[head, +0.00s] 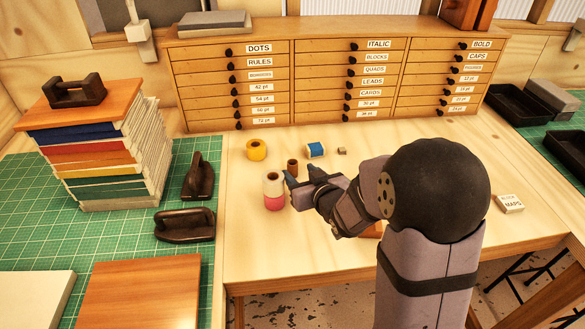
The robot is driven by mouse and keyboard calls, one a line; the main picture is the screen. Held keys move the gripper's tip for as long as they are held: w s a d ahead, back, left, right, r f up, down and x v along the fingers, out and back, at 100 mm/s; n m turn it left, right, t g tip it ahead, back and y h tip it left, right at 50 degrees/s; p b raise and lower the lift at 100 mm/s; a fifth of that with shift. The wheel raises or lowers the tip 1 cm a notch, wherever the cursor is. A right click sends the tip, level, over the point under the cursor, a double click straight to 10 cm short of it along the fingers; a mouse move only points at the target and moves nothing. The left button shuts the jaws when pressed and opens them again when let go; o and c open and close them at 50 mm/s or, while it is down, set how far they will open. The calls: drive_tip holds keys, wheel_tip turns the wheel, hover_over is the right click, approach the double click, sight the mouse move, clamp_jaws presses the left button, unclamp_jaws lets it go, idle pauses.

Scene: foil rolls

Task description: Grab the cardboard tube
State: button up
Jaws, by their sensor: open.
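A small brown tube (292,167), which looks like the cardboard tube, stands upright on the pale wooden table with its open end up. My gripper (301,175) is open, with its fingers pointing left, close by on the near side of the tube. I cannot tell whether a finger touches it. The tube's lower part is partly hidden by the gripper. A taller white and pink roll (273,191) stands upright just left of my fingertips, nearer the front.
A yellow roll (256,150) stands behind to the left. A blue roll (315,150) lies behind, beside a small grey block (342,151). A type cabinet (290,75) closes off the back. Dark irons (199,178) and stacked books (100,150) stand left. A white box (509,204) lies right.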

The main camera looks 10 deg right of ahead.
sight(295, 167)
drive_tip(key=shift+d+p+x, duration=0.2)
drive_tip(key=shift+p+x, duration=0.75)
drive_tip(key=shift+x, duration=1.65)
drive_tip(key=c, duration=1.1)
